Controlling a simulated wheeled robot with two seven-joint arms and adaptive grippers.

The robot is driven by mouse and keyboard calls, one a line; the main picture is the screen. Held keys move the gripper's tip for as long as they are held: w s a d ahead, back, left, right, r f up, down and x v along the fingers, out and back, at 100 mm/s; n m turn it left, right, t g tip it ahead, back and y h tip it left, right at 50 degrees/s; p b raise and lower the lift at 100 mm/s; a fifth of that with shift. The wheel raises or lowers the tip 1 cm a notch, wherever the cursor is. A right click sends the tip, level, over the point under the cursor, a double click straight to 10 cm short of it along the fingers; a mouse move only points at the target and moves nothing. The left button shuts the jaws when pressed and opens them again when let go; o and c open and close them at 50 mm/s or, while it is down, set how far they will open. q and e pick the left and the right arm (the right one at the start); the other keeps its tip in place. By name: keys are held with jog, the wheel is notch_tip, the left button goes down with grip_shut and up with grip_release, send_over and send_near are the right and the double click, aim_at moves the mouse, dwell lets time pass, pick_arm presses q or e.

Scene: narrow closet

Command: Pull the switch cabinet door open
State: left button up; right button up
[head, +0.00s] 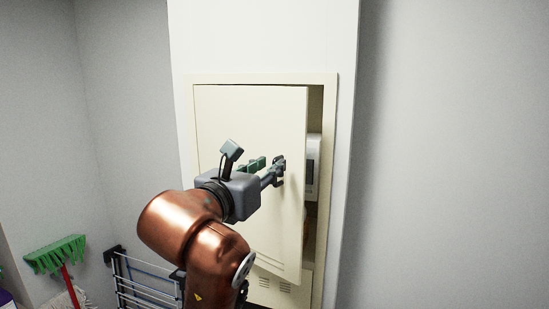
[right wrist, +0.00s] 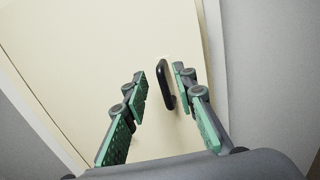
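The cream switch cabinet door (head: 250,115) is ajar, with a gap along its right edge. Its black bar handle (right wrist: 166,84) shows in the right wrist view near the door's right edge. My right gripper (head: 268,170) is in front of the door at handle height. In the right wrist view its green-padded fingers (right wrist: 162,82) are spread, one on each side of the handle, with visible space around the bar. In the head view the gripper hides most of the handle. My left gripper is not in view.
The cabinet frame (head: 331,130) is set in a white wall section. A white device (head: 313,165) shows inside through the gap. A green broom (head: 57,254) and a metal rack (head: 145,283) stand at the lower left. A grey wall (head: 450,150) is on the right.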

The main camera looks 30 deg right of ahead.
jog(key=shift+w+d, duration=0.35)
jog(key=shift+d, duration=0.2)
jog(key=shift+w+d, duration=0.2)
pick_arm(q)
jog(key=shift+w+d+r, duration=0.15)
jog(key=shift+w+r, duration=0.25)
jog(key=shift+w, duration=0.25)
pick_arm(e)
grip_shut()
